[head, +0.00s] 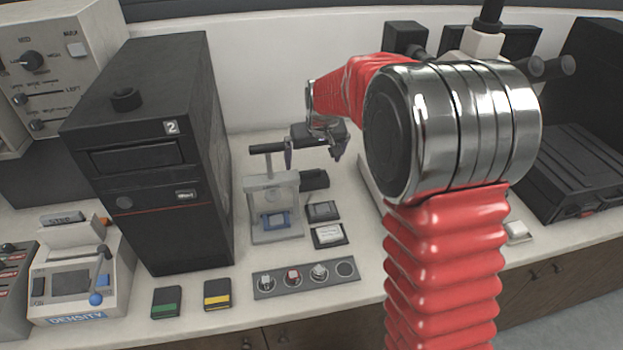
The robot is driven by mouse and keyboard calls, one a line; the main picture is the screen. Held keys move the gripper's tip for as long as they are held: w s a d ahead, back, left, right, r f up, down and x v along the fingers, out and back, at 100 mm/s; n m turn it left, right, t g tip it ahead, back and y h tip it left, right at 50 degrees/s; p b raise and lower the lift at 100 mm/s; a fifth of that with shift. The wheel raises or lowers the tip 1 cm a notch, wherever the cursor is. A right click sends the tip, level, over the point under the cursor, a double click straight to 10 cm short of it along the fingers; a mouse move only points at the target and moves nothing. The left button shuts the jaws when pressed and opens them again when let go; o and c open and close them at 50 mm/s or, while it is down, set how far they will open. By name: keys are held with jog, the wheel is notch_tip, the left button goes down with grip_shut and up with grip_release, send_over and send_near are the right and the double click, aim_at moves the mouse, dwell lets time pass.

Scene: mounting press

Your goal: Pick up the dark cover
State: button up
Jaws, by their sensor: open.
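A small dark grey cover (322,210) lies on a dark pad right of the small grey mounting press (259,205). A pale cover (329,234) lies on a similar pad just in front of it. A blue piece (277,220) sits in the base of the press. My gripper (312,160) is open and empty, its fingers pointing down above and behind the dark cover, close to the press's black handle bar (268,148). I cannot tell how far the fingers are from that bar.
A dark block (315,180) juts from the press's right side. A tray with several round wells (305,278) lies in front. A green-marked box (166,302) and a yellow-marked box (217,294) lie to its left. A tall black cabinet (160,190) stands left of the press.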

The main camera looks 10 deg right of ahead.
aim_at(310, 171)
jog(key=shift+x, duration=1.55)
jog(key=shift+f, duration=0.1)
jog(key=shift+x, duration=2.55)
jog(key=shift+a, duration=0.2)
jog(key=shift+s, duration=0.1)
jog(key=shift+c, duration=0.5)
jog(key=c, duration=0.8)
notch_tip(310, 171, up, 10)
jog(key=shift+r, duration=0.1)
